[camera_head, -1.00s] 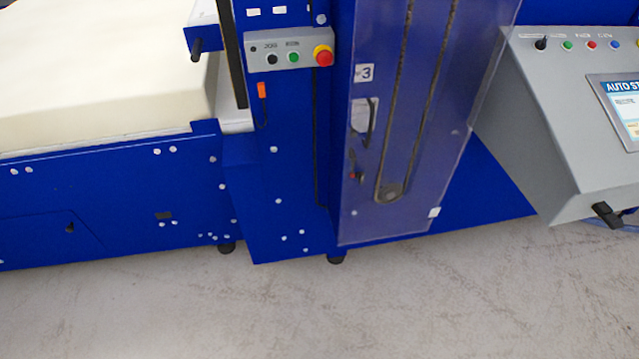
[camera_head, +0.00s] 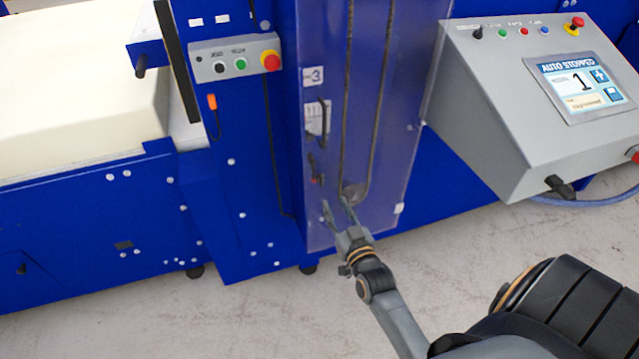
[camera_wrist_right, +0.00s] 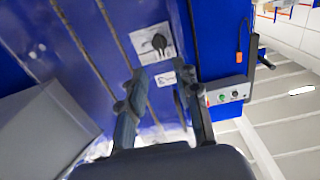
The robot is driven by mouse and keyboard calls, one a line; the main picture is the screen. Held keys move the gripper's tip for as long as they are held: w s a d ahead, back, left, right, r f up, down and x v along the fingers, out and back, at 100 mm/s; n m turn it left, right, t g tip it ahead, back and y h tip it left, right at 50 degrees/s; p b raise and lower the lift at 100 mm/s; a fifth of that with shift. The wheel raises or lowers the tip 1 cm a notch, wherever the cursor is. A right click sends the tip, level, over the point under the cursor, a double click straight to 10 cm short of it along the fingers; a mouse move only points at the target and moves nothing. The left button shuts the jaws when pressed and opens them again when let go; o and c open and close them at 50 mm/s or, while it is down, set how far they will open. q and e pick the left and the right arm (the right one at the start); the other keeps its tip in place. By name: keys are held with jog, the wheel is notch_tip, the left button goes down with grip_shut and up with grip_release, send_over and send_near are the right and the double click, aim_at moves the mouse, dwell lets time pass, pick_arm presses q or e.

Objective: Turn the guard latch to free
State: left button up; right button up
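The clear guard panel (camera_head: 385,185) covers a chain on the blue machine, beside a label "3". A black curved handle on a pale plate (camera_head: 318,119) sits on its left side; it shows in the right wrist view (camera_wrist_right: 156,43). My right gripper (camera_head: 338,206) is open and empty, below and right of that fitting. In the right wrist view its fingers (camera_wrist_right: 160,100) are spread, with panel between them. My left gripper is out of view.
A grey control box (camera_head: 235,58) with a red stop button is left of the guard. A grey console (camera_head: 500,110), its screen reading "AUTO STOPPED", stands at the right. A foam block (camera_head: 70,105) lies at the left. The floor in front is clear.

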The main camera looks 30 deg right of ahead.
aim_at(323, 182)
jog(key=x, duration=0.9)
jog(key=shift+w, duration=0.25)
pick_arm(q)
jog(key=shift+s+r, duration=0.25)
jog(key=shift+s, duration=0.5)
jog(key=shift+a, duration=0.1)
pick_arm(e)
grip_shut()
